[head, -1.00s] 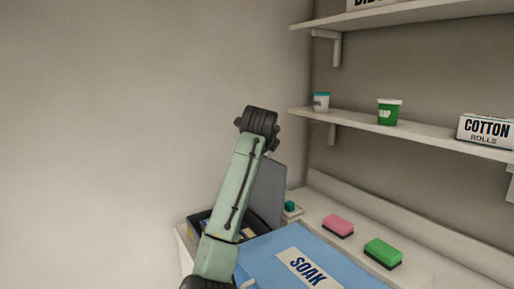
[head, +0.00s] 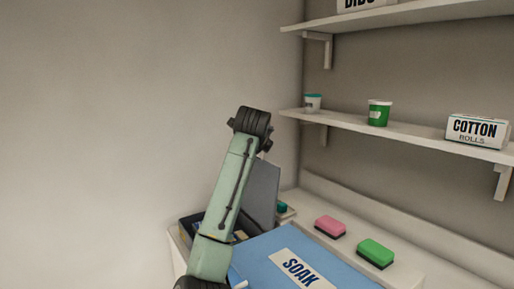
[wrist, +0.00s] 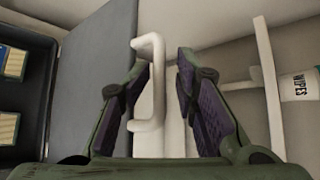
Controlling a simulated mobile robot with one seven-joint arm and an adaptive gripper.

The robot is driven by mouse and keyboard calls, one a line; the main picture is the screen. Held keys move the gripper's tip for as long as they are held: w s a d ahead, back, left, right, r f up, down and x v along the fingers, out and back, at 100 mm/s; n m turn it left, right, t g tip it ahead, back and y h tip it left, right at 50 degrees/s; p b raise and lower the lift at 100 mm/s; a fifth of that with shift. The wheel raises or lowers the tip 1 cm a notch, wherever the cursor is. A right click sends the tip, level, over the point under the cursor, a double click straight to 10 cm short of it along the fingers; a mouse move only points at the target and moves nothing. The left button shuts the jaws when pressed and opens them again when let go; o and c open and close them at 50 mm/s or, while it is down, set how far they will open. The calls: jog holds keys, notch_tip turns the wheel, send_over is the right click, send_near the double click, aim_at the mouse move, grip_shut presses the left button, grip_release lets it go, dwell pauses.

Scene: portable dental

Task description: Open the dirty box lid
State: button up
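A grey lid (head: 263,190) stands upright on a dark open box (head: 190,226), partly hidden behind my arm in the head view. I cannot read a label that names it the dirty box. In the wrist view the grey lid (wrist: 100,65) is at left, with a white handle (wrist: 148,42) on its right side. My gripper (wrist: 161,58) is open, with a dark padded finger on each side of the handle. The handle is nearer the left finger; I cannot tell if they touch.
A blue SOAK box (head: 270,250) stands right of the dark box. A pink sponge (head: 330,225) and a green sponge (head: 376,252) lie on the counter. A shelf (head: 400,131) above holds a green cup (head: 379,113) and a cotton rolls box (head: 478,130). A wall is at left.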

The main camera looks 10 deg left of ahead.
jog(key=shift+f, duration=0.1)
jog(key=v, duration=1.2)
